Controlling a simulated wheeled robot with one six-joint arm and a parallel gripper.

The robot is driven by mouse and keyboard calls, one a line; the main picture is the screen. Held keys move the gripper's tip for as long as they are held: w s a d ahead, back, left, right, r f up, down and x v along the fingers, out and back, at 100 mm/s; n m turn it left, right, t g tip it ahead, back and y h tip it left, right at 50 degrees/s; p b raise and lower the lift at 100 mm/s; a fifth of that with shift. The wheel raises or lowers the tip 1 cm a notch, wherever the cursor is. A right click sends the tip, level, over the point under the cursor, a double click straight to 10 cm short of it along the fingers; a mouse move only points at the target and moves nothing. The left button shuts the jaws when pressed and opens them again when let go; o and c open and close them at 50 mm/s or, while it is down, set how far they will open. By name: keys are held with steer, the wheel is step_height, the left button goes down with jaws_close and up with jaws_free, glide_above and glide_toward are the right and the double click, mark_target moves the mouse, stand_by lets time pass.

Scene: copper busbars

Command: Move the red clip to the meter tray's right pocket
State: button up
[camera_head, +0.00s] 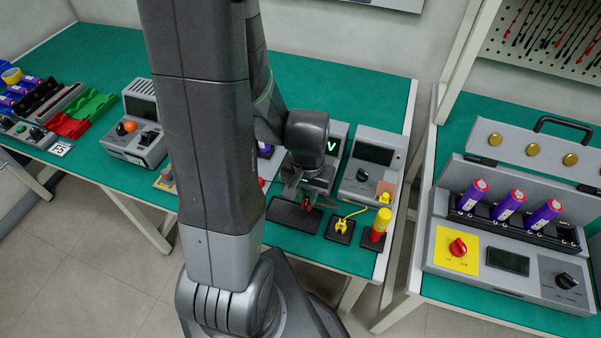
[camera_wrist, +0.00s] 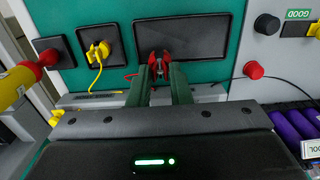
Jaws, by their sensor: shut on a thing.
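My gripper (camera_head: 304,198) reaches down at the front of the right part of the left bench, in front of a meter. In the wrist view my gripper (camera_wrist: 162,74) is shut on the red clip (camera_wrist: 161,60), with red parts showing between and beyond the fingertips. The red clip (camera_head: 307,206) is small and partly hidden in the head view; a red lead runs from it. A wide dark tray (camera_head: 283,216), seen also in the wrist view (camera_wrist: 207,37), lies under the clip. I cannot make out its pockets, nor whether the clip touches it.
A yellow clip (camera_head: 341,227) with a yellow lead sits on a small black pad beside the tray. A yellow and red cylinder (camera_head: 381,222) stands on another pad. A grey meter (camera_head: 370,165) stands behind. My arm hides the bench's middle.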

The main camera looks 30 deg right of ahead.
mark_target(307, 204)
steer(key=shift+s+a+f, duration=0.1)
steer(key=shift+s+f, duration=0.2)
steer(key=shift+f, duration=0.1)
steer(key=shift+f+b, duration=2)
steer(key=shift+f, duration=0.1)
steer(key=shift+f, duration=0.15)
steer(key=shift+f+b, duration=0.15)
steer(key=shift+b, duration=0.2)
steer(key=o, duration=0.9)
steer(key=shift+r+p, duration=2.45)
steer(key=shift+r, duration=0.6)
